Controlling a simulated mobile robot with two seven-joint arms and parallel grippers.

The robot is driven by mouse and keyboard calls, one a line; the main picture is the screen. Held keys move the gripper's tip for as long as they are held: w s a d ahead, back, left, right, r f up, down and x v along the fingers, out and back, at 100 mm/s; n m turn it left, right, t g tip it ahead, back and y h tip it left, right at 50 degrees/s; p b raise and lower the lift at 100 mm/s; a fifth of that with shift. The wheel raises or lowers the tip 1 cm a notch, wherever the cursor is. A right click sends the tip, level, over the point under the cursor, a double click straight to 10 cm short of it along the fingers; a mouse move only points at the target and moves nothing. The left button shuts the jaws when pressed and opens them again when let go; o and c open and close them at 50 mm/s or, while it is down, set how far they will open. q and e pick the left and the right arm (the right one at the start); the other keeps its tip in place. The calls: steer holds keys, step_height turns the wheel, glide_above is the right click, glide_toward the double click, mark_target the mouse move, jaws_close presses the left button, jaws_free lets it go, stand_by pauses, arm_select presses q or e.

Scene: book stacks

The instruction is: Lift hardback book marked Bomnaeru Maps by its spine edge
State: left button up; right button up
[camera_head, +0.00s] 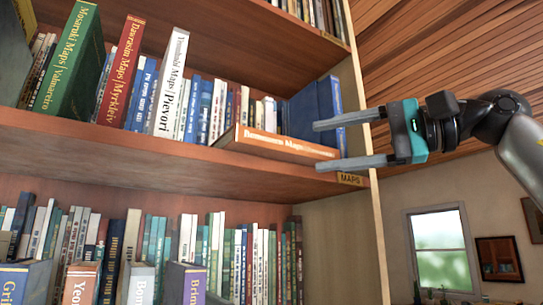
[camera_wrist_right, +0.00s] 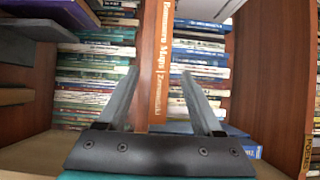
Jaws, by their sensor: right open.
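The orange hardback marked Bomnaeru Maps (camera_head: 275,144) lies flat on the upper shelf at its right end, spine outward along the front edge. My right gripper (camera_head: 317,146) is open and comes in from the right. One finger shows above the level of the book's right end and the other below it, across the shelf edge. In the right wrist view the orange spine (camera_wrist_right: 158,62) runs between the two open fingers of my gripper (camera_wrist_right: 160,75). I cannot tell whether a finger touches the book. My left gripper is out of view.
Blue books (camera_head: 314,105) stand behind the flat book at the shelf's right end. A white book (camera_head: 170,82), a red book (camera_head: 122,70) and a green book (camera_head: 75,65) stand to the left. Open room lies right of the bookcase.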

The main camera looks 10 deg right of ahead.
mark_target(303, 146)
steer(key=p+x, duration=0.1)
steer(key=x, duration=0.4)
steer(key=shift+w+a+r, duration=0.15)
steer(key=shift+a, duration=0.05)
jaws_close()
stand_by(0.3)
steer(key=shift+d+r, duration=0.1)
stand_by(0.8)
